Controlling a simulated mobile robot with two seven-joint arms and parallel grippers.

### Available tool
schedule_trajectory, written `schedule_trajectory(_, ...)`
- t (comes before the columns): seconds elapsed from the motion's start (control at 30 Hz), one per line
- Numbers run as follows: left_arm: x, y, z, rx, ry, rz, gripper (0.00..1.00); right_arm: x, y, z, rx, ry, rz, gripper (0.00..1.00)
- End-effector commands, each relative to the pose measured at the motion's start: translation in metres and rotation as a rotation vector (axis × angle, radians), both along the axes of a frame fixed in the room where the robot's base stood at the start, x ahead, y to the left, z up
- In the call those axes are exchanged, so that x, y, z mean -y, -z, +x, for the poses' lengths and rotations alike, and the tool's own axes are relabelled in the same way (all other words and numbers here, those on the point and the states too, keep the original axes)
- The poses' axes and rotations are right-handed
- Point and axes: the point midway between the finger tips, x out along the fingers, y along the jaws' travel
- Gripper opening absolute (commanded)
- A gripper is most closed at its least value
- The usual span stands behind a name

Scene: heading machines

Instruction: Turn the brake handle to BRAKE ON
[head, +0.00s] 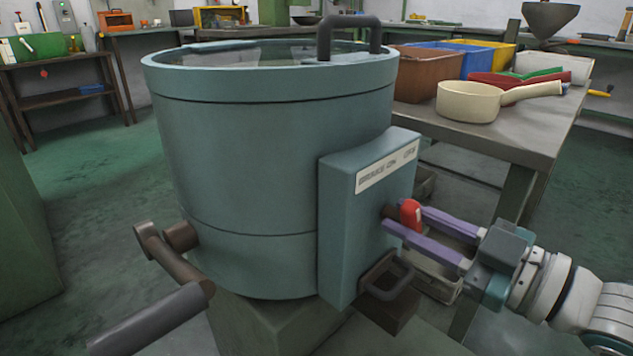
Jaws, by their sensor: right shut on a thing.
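The brake handle (411,214) shows as a short red grip on the right face of a teal box, which is fixed to the side of a large teal drum machine (270,140). A white label (387,166) runs along the top of the box; its words are too small to read surely. My right gripper (405,219) comes in from the right, its two purple fingers shut on the red handle. The handle's shaft is partly hidden by the fingers. My left gripper is not in view.
A dark crank arm with a grey grip (150,318) sticks out at the drum's lower left. A dark bracket (387,278) juts out below my right gripper. A table (535,125) behind holds a cream scoop (470,102) and coloured bins (430,72). Open green floor lies left.

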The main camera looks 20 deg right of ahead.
Motion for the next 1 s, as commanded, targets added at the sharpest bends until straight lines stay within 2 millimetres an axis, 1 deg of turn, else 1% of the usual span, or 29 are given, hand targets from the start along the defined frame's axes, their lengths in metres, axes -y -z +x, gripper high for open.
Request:
schedule_trajectory(0.3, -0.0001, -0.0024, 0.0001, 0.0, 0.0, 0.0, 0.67, -0.0009, -0.001, 0.0001, 0.038, -0.001, -0.081, 0.0)
schedule_trajectory(0.77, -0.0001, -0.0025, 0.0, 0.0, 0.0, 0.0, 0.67, -0.0009, -0.0008, 0.0001, 0.042, -0.002, -0.093, 0.0)
schedule_trajectory(0.8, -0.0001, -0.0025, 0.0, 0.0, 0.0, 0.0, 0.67, -0.0009, -0.0008, 0.0001, 0.042, -0.002, -0.093, 0.32)
schedule_trajectory(1.0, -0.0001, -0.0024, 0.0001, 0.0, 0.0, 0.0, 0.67, -0.0006, -0.0004, -0.0001, 0.04, -0.001, -0.092, 0.55)
